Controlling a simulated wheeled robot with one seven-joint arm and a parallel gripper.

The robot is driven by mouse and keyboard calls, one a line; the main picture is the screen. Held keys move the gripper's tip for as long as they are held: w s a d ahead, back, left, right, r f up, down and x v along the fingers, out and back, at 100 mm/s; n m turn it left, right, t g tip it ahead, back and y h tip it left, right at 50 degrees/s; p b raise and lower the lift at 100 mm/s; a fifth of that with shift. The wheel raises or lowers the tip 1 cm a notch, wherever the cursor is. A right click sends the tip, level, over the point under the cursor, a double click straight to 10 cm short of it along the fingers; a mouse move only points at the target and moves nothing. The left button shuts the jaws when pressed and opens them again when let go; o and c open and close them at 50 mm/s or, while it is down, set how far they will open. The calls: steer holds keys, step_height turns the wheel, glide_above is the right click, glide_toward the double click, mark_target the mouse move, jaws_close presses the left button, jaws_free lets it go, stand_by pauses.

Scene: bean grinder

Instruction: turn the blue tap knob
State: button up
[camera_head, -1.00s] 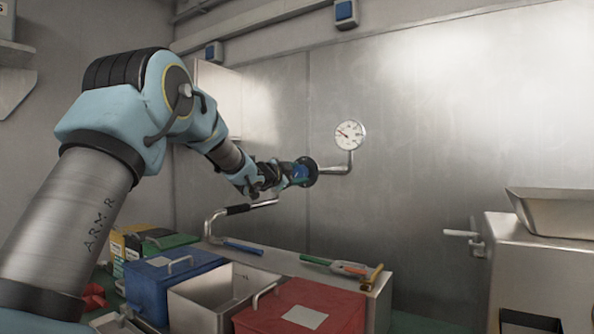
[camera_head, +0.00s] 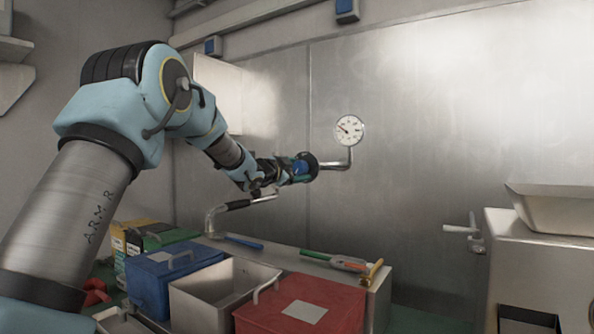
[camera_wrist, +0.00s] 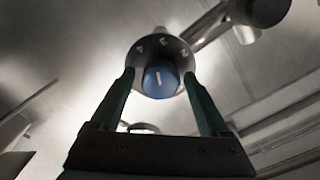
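A white line on the knob's face points roughly up in the wrist view. My gripper (camera_wrist: 159,84) is open, with one green finger on each side of the knob. The fingertips reach the dial's edges, and a gap shows between each finger and the knob. In the head view, my gripper (camera_head: 289,171) reaches the blue knob (camera_head: 301,168) at the dark round flange on the wall pipe.
A round gauge (camera_head: 349,130) stands on the pipe to the right. Below are a bench with tools (camera_head: 336,262), a blue box (camera_head: 172,280), a red box (camera_head: 303,306) and an open metal bin (camera_head: 222,293). A hopper machine (camera_head: 540,265) stands at right.

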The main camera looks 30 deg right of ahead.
steer(key=shift+o, duration=0.4)
steer(key=shift+r, duration=0.1)
steer(key=shift+a, duration=0.1)
steer(key=b+v, duration=0.4)
steer(key=v, duration=0.6)
steer(key=shift+s+a, duration=0.2)
steer(key=shift+a, duration=0.1)
